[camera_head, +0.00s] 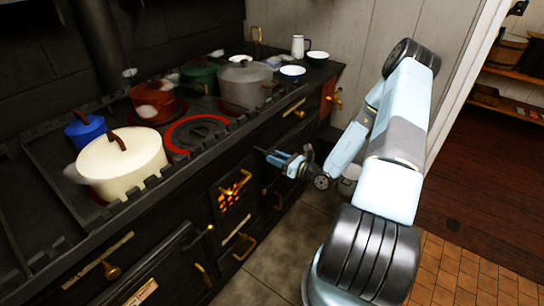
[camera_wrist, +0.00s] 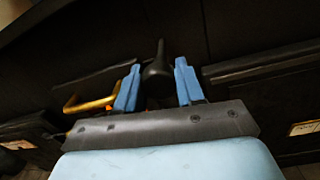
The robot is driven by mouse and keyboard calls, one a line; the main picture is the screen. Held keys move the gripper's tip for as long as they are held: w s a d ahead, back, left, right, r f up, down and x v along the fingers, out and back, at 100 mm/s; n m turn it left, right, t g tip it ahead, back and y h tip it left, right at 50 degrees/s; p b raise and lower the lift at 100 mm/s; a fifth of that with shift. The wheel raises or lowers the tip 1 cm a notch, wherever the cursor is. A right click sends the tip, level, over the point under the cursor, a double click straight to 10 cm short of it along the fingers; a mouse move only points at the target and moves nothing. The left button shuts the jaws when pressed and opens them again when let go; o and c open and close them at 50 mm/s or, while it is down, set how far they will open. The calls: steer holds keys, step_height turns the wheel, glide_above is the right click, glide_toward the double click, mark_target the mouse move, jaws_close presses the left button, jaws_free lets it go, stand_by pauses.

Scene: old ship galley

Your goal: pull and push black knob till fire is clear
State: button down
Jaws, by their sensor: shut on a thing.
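The black knob (camera_wrist: 157,68) shows in the wrist view as a dark, rounded handle between the two blue fingers of my gripper (camera_wrist: 157,85). My gripper is shut on it. In the head view my gripper (camera_head: 280,160) reaches the stove front from the right, and the knob is too dark to make out there. The fire (camera_head: 228,206) shows as an orange glow behind the grate in the stove front, below and left of my gripper. Only a small orange spot of it (camera_wrist: 110,107) shows in the wrist view. Part of the knob is hidden behind my gripper.
The black stove (camera_head: 60,215) has brass handles, one (camera_head: 236,183) close to my gripper. Pots stand on top, including a cream pot (camera_head: 122,163) and a grey pot (camera_head: 244,86). A pale bucket (camera_head: 349,180) stands behind my arm. The tiled floor (camera_head: 470,275) at right is clear.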

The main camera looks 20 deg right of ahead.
steer(key=shift+d, duration=0.15)
steer(key=c, duration=0.7)
jaws_free()
steer(key=v, duration=1.3)
steer(key=shift+s, duration=0.3)
steer(key=shift+d, duration=0.1)
